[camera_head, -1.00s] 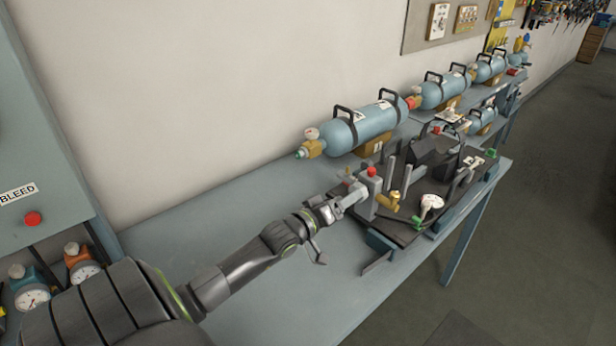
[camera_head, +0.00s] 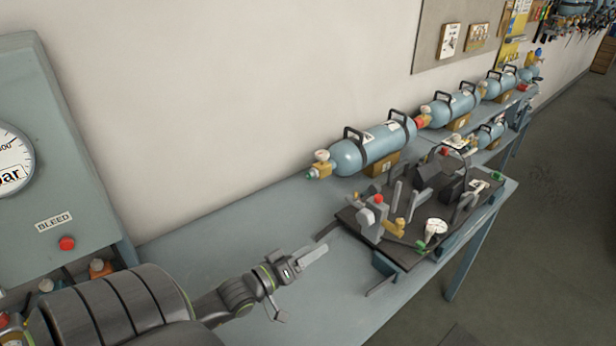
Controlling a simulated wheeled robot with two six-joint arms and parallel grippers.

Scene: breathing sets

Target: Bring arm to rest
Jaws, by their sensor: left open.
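My left arm comes in from the lower left over the bench. Its gripper (camera_head: 302,287) is open, with one finger pointing up and right and the other pointing down, and nothing shows between them. The gripper is to the left of the dark breathing-set backplate (camera_head: 352,222) and clear of it. My right gripper is not in view.
The blue-grey bench (camera_head: 205,242) is bare left of the backplate. A blue cylinder (camera_head: 372,147) lies along the wall on a wooden block, with several more beyond. A panel with a red bleed button (camera_head: 67,243) stands at the left.

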